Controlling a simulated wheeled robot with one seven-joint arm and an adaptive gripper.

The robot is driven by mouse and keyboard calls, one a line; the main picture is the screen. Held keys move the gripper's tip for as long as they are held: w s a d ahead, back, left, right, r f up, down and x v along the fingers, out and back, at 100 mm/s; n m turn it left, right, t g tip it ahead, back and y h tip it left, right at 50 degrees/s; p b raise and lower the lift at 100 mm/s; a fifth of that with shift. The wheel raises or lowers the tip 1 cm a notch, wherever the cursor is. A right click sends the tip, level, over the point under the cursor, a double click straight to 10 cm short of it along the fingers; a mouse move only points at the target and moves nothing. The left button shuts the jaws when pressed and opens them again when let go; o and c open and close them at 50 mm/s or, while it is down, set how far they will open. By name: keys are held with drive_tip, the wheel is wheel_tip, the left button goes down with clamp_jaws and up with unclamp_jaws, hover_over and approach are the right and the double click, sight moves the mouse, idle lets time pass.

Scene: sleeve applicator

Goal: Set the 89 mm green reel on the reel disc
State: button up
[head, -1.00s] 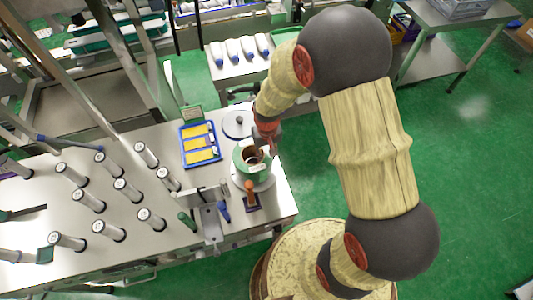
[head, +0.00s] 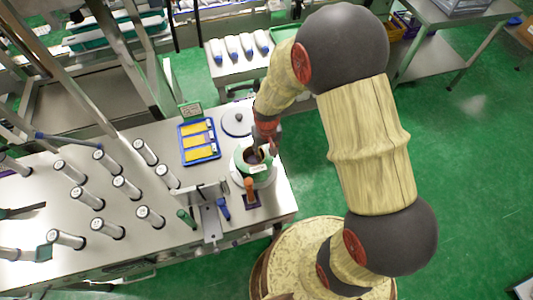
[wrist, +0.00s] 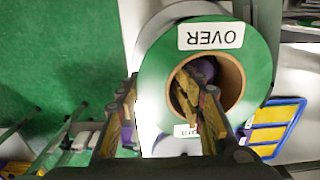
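The green reel (head: 243,165), with a brown core and a white label, is over the pale reel disc (head: 266,181) near the table's right end. In the wrist view, the reel (wrist: 152,72) faces me and its label reads "OVER". My gripper (wrist: 158,95) straddles the reel's wall, one finger in the core, the other outside the rim, and seems shut on it. A purple part shows inside the core. The disc's pale edge (wrist: 150,32) shows beyond the reel, off-centre. Whether the reel touches the disc is hidden.
A round grey-white plate with a black knob (head: 237,120) lies behind the reel. A blue tray with yellow blocks (head: 199,142) is to the left. An orange-brown upright handle (head: 249,190) and a blue-handled tool (head: 223,208) are close in front. Several white-topped cylinders (head: 122,188) stand further left.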

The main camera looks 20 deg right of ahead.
drive_tip(key=shift+o, duration=0.2)
drive_tip(key=s+d+r+t+p, duration=0.1)
drive_tip(key=s+r, duration=0.2)
drive_tip(key=r, duration=1.1)
drive_tip(key=s+d+r+t+p, duration=0.1)
drive_tip(key=s+r+t, duration=0.1)
drive_tip(key=r, duration=1.2)
drive_tip(key=s+d+r+t, duration=0.2)
drive_tip(key=s+r, duration=0.8)
drive_tip(key=s, duration=0.1)
drive_tip(key=shift+s+d+t, duration=0.15)
drive_tip(key=shift+s+t, duration=0.1)
drive_tip(key=shift+t, duration=0.05)
drive_tip(key=shift+f, duration=0.1)
